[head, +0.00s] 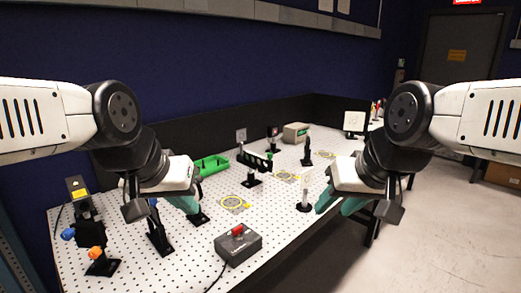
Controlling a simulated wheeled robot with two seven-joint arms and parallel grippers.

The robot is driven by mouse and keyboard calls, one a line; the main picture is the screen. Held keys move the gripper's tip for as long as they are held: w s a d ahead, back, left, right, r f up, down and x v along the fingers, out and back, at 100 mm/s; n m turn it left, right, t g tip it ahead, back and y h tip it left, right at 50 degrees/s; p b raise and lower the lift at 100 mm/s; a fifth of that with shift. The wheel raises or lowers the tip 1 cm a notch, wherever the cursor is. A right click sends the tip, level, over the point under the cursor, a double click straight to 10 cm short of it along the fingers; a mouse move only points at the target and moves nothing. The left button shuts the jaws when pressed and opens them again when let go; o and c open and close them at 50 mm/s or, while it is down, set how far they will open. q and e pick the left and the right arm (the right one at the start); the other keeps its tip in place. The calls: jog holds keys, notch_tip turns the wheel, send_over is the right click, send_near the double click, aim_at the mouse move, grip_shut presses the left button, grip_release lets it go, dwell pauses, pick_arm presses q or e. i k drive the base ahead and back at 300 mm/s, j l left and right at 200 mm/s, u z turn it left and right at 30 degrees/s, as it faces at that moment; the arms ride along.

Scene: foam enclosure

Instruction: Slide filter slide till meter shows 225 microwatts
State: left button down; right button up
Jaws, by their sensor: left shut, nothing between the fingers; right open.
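The likely filter slide (254,161) is a dark horizontal bar with several openings and a green part, upright on a post mid-table. The likely meter (296,132) is a beige box with a small green display at the back; its reading is too small to tell. My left gripper (188,206) has teal fingers, is shut and empty, and hangs over the table left of the slide, apart from it. My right gripper (337,206) is open near the table's right edge, right of the slide and apart from it. Its fingers are partly hidden by its body.
A black box with a red switch (238,243) sits at the front. A yellow-labelled device (78,188) stands at left. A green tray (211,165) lies behind my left gripper. A white post (304,190) stands close to my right gripper. Yellow-ringed discs (233,203) lie mid-table.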

aim_at(256, 160)
jog(key=i+l+u, duration=0.1)
jog(key=l+u, duration=0.15)
jog(key=l, duration=1.25)
jog(key=l+u, duration=0.25)
jog(key=l, duration=1.3)
jog(key=u, duration=0.85)
jog(key=i+l+u, duration=0.1)
jog(key=i, duration=0.2)
jog(key=i+l, duration=0.15)
jog(key=i, duration=0.15)
jog(key=u, duration=0.05)
